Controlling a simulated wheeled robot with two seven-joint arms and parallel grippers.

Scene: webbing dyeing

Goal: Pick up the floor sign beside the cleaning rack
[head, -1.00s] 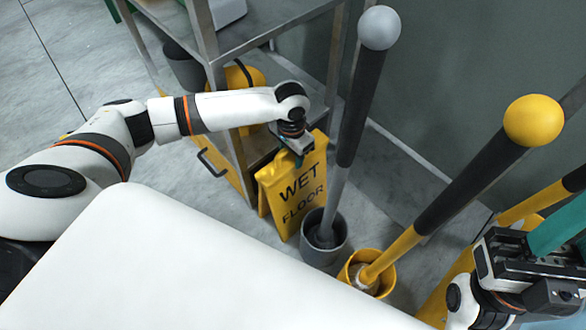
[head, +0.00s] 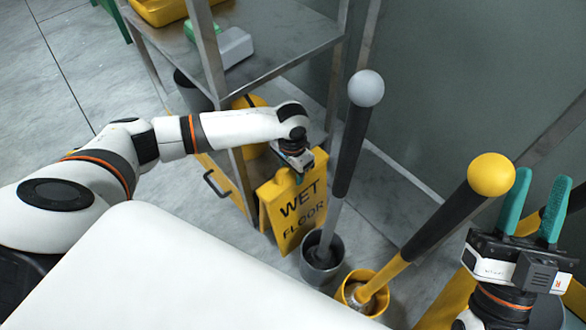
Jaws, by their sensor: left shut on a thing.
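The yellow floor sign (head: 296,212), lettered WET FLOOR in black, stands upright beside the metal cleaning rack (head: 262,62). My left gripper (head: 298,176) is at the sign's top edge, shut on it; its fingers are mostly hidden behind the wrist and the sign. The sign's lower edge is close to the floor, and I cannot tell if it touches. My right gripper (head: 533,200) is at the right, with its two green fingers pointing up, apart and empty.
A grey-topped pole (head: 345,150) stands in a grey bucket (head: 322,262) beside the sign. A yellow-topped pole (head: 440,222) stands in a yellow bucket (head: 352,296), near my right gripper. The wall is close behind. Open floor (head: 60,110) lies at the left.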

